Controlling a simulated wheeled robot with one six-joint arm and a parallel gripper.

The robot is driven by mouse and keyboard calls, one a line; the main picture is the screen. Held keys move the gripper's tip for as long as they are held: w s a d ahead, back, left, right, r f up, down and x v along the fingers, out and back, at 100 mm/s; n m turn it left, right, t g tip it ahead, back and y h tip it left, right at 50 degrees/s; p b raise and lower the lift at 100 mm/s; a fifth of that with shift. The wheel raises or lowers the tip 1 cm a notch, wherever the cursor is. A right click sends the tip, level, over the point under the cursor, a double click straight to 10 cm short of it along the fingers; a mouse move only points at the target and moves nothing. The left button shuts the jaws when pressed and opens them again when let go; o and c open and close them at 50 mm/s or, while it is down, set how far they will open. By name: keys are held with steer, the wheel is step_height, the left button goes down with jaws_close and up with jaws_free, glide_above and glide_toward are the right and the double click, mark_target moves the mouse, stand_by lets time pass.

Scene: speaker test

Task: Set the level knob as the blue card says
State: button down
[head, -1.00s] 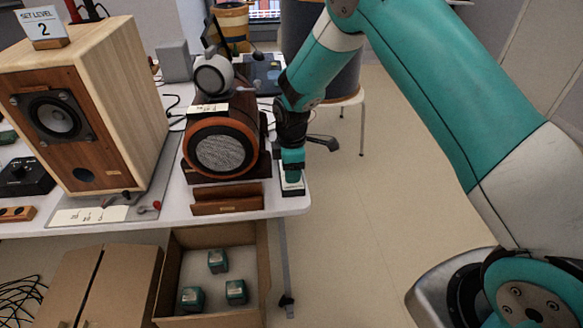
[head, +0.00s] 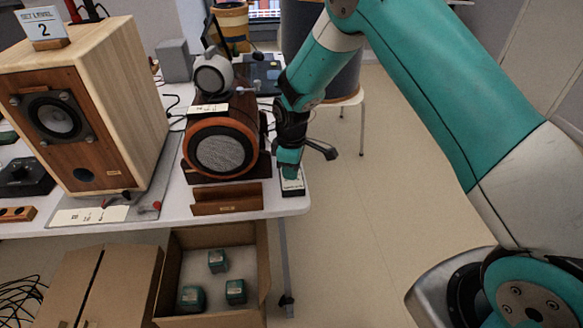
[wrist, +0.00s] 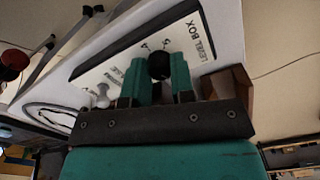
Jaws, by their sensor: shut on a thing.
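The card (head: 43,27) reads "SET LEVEL 2" and stands upright on top of the big wooden speaker at the left. The level box (head: 293,188) lies at the table's right front corner, below my gripper (head: 289,168). In the wrist view, the level box (wrist: 187,38) shows its printed name and some scale numbers on a pale face. My gripper (wrist: 161,76) is shut on the black level knob (wrist: 160,65), one teal finger on each side. The fingers hide part of the scale, and I cannot tell which number the knob points to.
The wooden speaker (head: 137,90) and a round-fronted speaker (head: 222,148) stand left of my gripper. An open carton (head: 212,268) with several teal cubes is below. The floor to the right is clear.

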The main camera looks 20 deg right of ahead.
steer(key=m, duration=0.4)
steer(key=shift+m, duration=0.3)
steer(key=m, duration=0.4)
steer(key=shift+m, duration=0.3)
steer(key=m, duration=0.4)
steer(key=shift+w+m, duration=0.1)
steer(key=shift+m, duration=2)
steer(key=c, duration=1)
jaws_free()
steer(key=shift+o, duration=0.2)
steer(key=shift+r, duration=0.1)
